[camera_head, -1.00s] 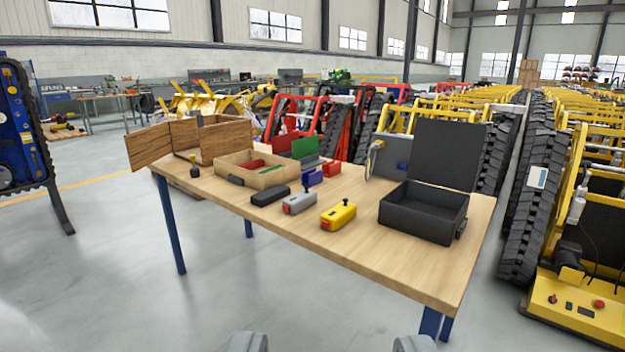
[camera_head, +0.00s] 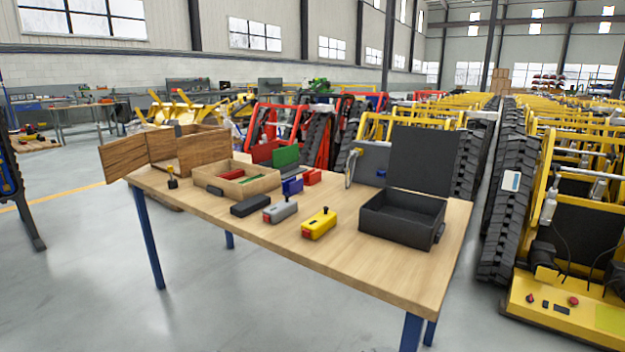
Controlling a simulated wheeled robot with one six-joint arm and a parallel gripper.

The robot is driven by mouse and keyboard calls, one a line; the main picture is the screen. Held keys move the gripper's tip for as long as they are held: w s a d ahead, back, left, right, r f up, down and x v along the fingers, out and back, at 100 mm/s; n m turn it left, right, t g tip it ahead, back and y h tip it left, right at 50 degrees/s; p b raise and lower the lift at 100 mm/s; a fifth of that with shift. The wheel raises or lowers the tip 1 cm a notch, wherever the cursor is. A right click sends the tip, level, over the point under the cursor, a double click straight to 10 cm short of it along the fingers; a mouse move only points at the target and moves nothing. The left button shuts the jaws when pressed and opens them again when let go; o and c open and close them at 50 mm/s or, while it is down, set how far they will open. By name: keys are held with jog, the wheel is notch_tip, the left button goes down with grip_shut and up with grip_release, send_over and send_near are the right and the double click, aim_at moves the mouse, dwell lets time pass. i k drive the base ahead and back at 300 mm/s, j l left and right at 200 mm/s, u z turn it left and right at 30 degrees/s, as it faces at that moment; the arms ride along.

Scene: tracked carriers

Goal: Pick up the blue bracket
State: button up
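The blue bracket (camera_head: 292,186) is a small dark-blue piece standing on the wooden table (camera_head: 385,272), near the middle of the tabletop. It is behind the grey box (camera_head: 281,210) and just left of a red block (camera_head: 312,177). Its exact shape is too small to make out. My gripper does not show in the present view. The camera is well back from the table, on its near side.
Near the bracket are a black case (camera_head: 250,206), a yellow box (camera_head: 319,224), a low wooden tray (camera_head: 270,181) and a green panel (camera_head: 286,157). An open black toolbox (camera_head: 400,220) stands right, a wooden cabinet (camera_head: 205,148) left. The floor before the table is clear.

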aim_at(292, 186)
jog(key=i+j, duration=0.25)
jog(key=i, duration=0.3)
jog(key=i+j, duration=0.25)
jog(key=i, duration=0.25)
jog(key=i+j, duration=0.3)
jog(key=i, duration=0.25)
jog(key=i+j, duration=0.25)
jog(key=i, duration=0.3)
jog(key=i+j+z, duration=0.1)
jog(key=i+j, duration=0.15)
jog(key=i, duration=0.25)
